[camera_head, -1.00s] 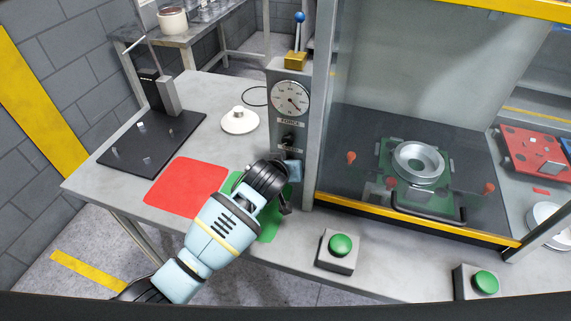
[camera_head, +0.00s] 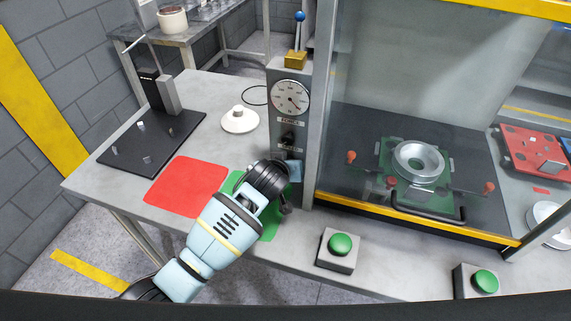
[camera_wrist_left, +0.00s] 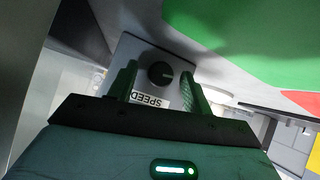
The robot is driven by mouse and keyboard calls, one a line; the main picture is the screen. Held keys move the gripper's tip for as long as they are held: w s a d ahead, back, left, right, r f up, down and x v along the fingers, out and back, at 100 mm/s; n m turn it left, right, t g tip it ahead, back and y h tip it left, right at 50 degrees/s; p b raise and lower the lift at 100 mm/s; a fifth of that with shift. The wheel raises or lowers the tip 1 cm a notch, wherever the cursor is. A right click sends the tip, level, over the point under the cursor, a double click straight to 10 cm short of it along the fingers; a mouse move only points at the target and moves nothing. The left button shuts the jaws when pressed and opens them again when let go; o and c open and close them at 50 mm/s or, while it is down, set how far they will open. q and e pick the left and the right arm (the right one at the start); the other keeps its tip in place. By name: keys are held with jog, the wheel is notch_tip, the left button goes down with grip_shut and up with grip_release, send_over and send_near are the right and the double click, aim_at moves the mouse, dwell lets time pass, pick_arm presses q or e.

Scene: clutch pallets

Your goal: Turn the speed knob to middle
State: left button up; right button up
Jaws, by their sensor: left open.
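The speed knob (camera_wrist_left: 161,73) is a round dark knob on a pale panel, with a label reading SPEED (camera_wrist_left: 149,101) beside it in the left wrist view. My left gripper (camera_wrist_left: 160,82) is open, with one green finger on each side of the knob. I cannot tell whether the fingers touch it. In the head view my left gripper (camera_head: 290,185) is at the foot of the grey control column (camera_head: 279,130), and my own wrist hides the speed knob there. My right gripper is not in view.
A force gauge (camera_head: 290,98) and another dark knob (camera_head: 288,138) are above on the column. A glass-fronted press with a yellow edge (camera_head: 400,222) stands to the right. Green button boxes (camera_head: 340,246) are in front. Red (camera_head: 187,187) and green mats lie on the table.

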pick_arm(q)
jog(key=shift+s, duration=0.1)
jog(key=shift+v, duration=3.8)
jog(key=shift+c, duration=0.2)
